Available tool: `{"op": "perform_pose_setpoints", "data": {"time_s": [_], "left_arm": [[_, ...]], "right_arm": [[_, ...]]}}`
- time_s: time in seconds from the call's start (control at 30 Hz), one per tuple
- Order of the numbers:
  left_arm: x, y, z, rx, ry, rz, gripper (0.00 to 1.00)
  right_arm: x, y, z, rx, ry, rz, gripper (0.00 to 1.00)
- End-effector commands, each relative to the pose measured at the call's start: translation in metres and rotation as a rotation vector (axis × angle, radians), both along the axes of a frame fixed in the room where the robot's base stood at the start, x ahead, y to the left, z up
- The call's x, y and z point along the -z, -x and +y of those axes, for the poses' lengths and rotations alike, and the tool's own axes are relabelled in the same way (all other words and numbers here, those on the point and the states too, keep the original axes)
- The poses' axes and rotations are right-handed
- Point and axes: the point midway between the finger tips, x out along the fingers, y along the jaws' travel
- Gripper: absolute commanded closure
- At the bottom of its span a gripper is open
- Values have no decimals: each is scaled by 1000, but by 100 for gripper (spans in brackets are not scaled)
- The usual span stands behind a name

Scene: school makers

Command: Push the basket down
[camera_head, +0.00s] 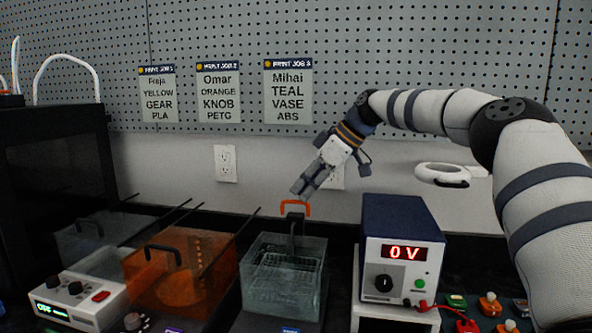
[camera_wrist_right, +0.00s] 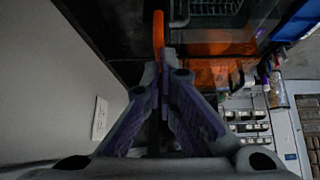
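A wire basket (camera_head: 285,268) sits low inside a clear tank with pale bluish liquid. An orange handle (camera_head: 295,207) on a dark upright stands above the tank's back edge. My right gripper (camera_head: 303,187) is just above the orange handle and points down at it. Its fingers are together with nothing seen between them. In the right wrist view, the fingertips (camera_wrist_right: 163,72) meet close to the orange handle (camera_wrist_right: 158,32); whether they touch it I cannot tell. The basket's mesh (camera_wrist_right: 215,6) shows at the top of that view. My left gripper is not in view.
An orange tank (camera_head: 180,275) stands left of the clear one, with another clear tank (camera_head: 85,240) beyond. A power supply (camera_head: 402,250) reading 0 V stands close on the right. A pegboard wall with three print-job signs (camera_head: 289,92) rises behind.

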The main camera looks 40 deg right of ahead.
Motion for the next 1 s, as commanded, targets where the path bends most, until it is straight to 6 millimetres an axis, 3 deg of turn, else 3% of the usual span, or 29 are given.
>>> {"op": "perform_pose_setpoints", "data": {"time_s": [0.3, 0.63, 1.0], "left_arm": [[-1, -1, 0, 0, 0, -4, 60], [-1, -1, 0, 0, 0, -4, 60], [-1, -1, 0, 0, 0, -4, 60]], "right_arm": [[-11, 24, -16, 0, -1, -1, 100], [-14, 26, -18, 0, 0, 0, 100], [-77, 65, -46, 3, 2, -2, 100]]}}
